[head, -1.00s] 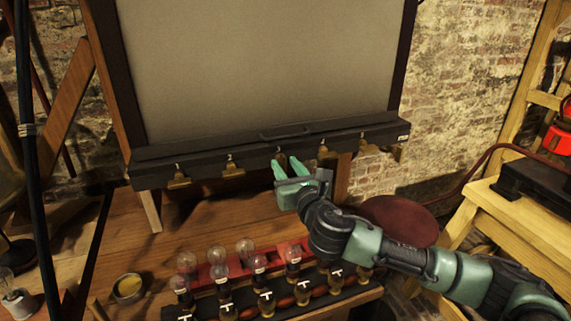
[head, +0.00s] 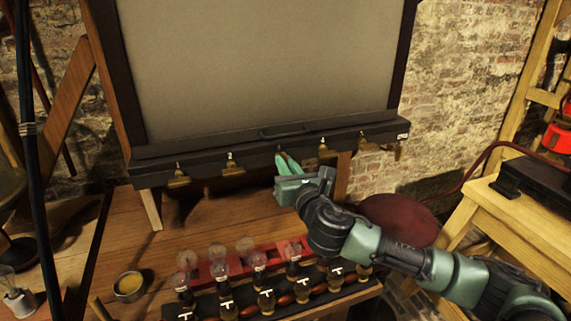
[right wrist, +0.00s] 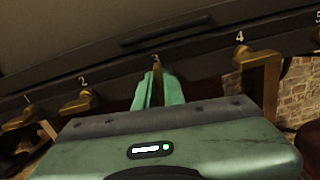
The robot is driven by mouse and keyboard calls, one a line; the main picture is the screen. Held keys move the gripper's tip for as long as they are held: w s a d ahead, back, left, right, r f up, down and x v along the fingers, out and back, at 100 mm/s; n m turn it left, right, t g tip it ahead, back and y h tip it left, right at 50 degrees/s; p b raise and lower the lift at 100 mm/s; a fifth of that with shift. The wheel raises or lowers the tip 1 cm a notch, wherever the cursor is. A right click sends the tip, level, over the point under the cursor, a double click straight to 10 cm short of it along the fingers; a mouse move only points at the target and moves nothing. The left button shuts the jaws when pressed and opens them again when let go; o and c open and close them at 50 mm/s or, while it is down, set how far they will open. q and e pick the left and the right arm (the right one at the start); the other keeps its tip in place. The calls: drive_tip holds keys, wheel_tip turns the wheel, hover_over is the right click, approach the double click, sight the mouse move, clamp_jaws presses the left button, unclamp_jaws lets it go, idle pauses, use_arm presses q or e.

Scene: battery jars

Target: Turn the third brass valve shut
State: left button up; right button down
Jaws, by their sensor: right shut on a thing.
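The third brass valve (right wrist: 158,72) is on the dark rail (right wrist: 110,72) below the numeral 3. In the right wrist view only a narrow strip of it shows between my fingers; the rest is hidden. My right gripper (head: 287,163) is shut on this valve, and its green fingers also show in the right wrist view (right wrist: 157,88). The head view does not clearly show the valve's handle or its angle. The second valve (right wrist: 80,102) is to the left and the fourth valve (right wrist: 262,62) to the right. My left gripper is not in view.
More brass valves, such as the first (head: 178,179) and fifth (head: 366,144), line the rail under the grey panel (head: 260,70). Below, several glass jars or bulbs stand in a red rack (head: 268,260). A small round dish (head: 129,287) sits at the left.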

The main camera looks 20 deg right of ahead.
drive_tip(key=shift+d+f+m+p, duration=0.15)
drive_tip(key=shift+m+p, duration=0.35)
drive_tip(key=shift+m, duration=3.6)
drive_tip(key=shift+d+f+m+p, duration=0.1)
drive_tip(key=shift+m+p, duration=0.4)
drive_tip(key=shift+m, duration=3.6)
drive_tip(key=c, duration=1.5)
unclamp_jaws()
drive_tip(key=s+b, duration=0.1)
drive_tip(key=s, duration=0.7)
drive_tip(key=shift+d, duration=0.2)
